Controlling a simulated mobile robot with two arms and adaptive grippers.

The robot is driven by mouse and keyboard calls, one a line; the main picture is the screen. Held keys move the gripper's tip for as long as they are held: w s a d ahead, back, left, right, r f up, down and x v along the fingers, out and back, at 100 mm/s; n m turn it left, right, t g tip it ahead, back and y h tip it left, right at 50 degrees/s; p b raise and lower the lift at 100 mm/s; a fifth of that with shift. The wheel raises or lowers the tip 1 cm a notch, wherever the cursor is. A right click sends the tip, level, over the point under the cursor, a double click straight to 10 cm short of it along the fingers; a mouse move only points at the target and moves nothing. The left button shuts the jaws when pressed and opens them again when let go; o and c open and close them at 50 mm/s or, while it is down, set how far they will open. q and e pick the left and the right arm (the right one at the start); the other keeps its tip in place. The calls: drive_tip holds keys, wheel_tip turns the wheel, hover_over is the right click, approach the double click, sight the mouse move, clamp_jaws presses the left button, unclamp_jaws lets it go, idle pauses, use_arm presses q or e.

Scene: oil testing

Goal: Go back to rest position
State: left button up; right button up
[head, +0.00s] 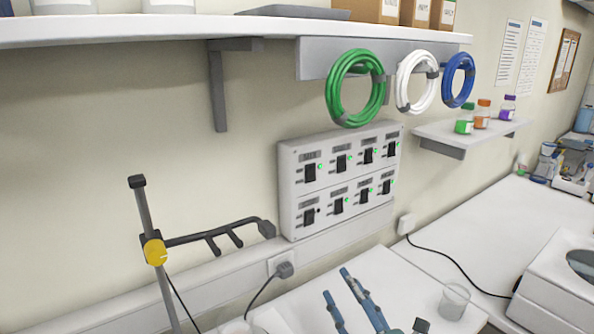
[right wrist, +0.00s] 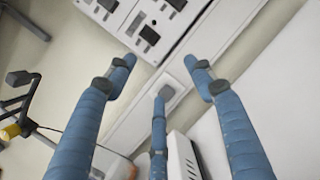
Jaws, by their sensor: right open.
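My right gripper (head: 350,292) shows at the bottom of the head view with its blue fingers pointing up and away. It is open and empty, over the white bench and in front of the wall. In the right wrist view my right gripper (right wrist: 161,72) has its fingers spread with nothing between them. A grey switch panel (head: 298,188) with several black switches is on the wall beyond the fingertips. The panel also shows at the top of the right wrist view (right wrist: 165,45). My left gripper is in neither view.
A stand (head: 147,220) with a yellow knob is left of the gripper. A glass beaker (head: 454,301) stands on the bench to its right. A plug (head: 284,269) with a black cable is in the wall. Coiled tubes (head: 340,88) hang below the upper shelf (head: 220,29).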

drive_tip(key=s+d+f+m+h, duration=0.1)
drive_tip(key=s+d+m+h, duration=0.1)
drive_tip(key=d+m+h, duration=0.55)
drive_tip(key=s+d+f+m+h, duration=0.1)
drive_tip(key=s+d+m+h, duration=0.25)
drive_tip(key=d+m, duration=0.65)
drive_tip(key=s+d+f+m+g+h, duration=0.1)
drive_tip(key=s+f+m+g, duration=0.5)
drive_tip(key=f+m, duration=0.3)
drive_tip(key=s+a+f+m+g+y, duration=0.3)
drive_tip(key=s+a+f+g, duration=0.25)
drive_tip(key=s, duration=0.45)
drive_tip(key=s+a+f+m+g+y, duration=0.2)
drive_tip(key=s+a+f+m+g, duration=0.3)
drive_tip(key=s, duration=0.5)
drive_tip(key=s+d+f+n+b, duration=0.1)
drive_tip(key=s+f+b, duration=0.15)
drive_tip(key=f, duration=2.95)
drive_tip(key=s+d+f+g+b, duration=0.1)
drive_tip(key=s+d+f, duration=0.2)
drive_tip(key=s+f, duration=1.2)
drive_tip(key=shift+s+f, duration=0.3)
drive_tip(key=shift+s, duration=0.55)
